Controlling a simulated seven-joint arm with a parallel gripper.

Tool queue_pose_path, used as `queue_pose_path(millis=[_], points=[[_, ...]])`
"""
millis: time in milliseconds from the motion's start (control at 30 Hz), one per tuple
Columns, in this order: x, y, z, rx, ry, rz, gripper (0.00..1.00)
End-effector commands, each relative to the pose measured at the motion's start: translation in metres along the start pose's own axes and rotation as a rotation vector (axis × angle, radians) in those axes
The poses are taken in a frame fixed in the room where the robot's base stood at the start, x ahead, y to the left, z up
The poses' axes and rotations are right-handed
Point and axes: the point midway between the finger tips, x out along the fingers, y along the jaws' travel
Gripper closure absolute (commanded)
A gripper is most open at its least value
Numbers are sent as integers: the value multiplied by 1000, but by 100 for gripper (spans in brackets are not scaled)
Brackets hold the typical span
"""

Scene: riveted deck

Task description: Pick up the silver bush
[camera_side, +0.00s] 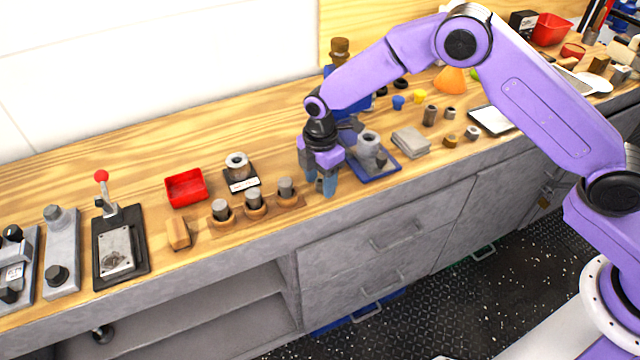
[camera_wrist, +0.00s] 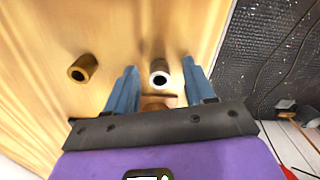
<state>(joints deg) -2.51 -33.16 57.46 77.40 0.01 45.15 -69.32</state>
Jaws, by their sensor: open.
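My gripper (camera_side: 321,188) is open and points down, low over the wooden bench close to its front edge. In the wrist view, the silver bush (camera_wrist: 158,66), a short ring with a dark hole, shows between the two blue fingers (camera_wrist: 160,72). The fingers stand apart on either side of it, with a gap to each. In the side view, the fingers largely hide the spot between them, so I cannot make the bush out clearly there. A brass-coloured bush (camera_wrist: 84,68) lies to the left of the fingers in the wrist view.
A blue-based fixture (camera_side: 378,165) stands close to the right of my gripper. A wooden holder with several grey pegs (camera_side: 254,200) is to the left, with a red tray (camera_side: 185,187) behind it. Further right are grey plates (camera_side: 411,141) and loose bushes (camera_side: 472,132). The bench edge drops to dark floor.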

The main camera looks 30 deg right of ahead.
Motion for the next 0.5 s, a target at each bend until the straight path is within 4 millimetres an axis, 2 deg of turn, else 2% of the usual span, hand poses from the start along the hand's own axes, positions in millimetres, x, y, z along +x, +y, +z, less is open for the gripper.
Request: queue_pose_path(millis=[133,300,500], points=[[0,0,0,0,0,1,46],[-1,0,0,1,0,0,100],[-1,0,0,1,0,1,100]])
